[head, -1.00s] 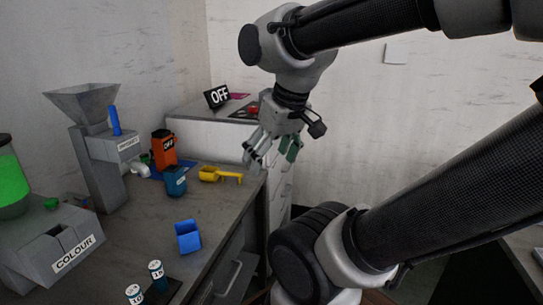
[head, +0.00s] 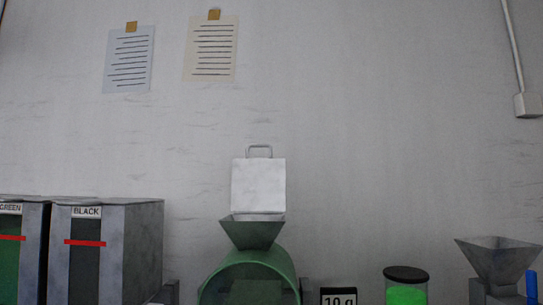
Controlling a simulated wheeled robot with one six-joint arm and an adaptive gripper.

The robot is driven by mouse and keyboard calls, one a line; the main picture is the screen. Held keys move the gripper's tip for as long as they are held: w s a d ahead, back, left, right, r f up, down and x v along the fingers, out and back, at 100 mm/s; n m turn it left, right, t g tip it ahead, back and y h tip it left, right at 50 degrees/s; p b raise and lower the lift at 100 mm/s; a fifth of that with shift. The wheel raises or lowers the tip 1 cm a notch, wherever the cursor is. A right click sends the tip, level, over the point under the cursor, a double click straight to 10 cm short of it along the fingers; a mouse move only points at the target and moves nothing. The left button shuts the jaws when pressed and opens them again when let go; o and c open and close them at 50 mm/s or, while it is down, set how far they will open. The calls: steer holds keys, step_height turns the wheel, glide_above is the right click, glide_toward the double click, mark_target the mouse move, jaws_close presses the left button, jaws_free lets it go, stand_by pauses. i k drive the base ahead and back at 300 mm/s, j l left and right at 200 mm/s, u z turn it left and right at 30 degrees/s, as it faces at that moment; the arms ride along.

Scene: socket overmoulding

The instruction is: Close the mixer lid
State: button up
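The mixer (head: 250,268) stands at the bottom centre of the head view, a green rounded drum with a dark front opening, cut off by the frame's lower edge. A flared hopper (head: 252,234) sits on top of it. The mixer lid (head: 258,186), a pale square plate with a grey loop handle (head: 260,149) on its upper edge, stands upright at the back of the hopper, so it is open. My gripper is not in view.
Left are grey bins labelled BLACK (head: 140,245) and GREEN (head: 22,250). Right are a "10 g" sign (head: 339,297), a green-filled jar with a black cap (head: 406,275) and another grey hopper (head: 498,258). The wall (head: 370,130) behind holds two paper sheets. The bench top is out of frame.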

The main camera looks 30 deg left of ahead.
mark_target(258, 187)
steer(key=u, duration=1.55)
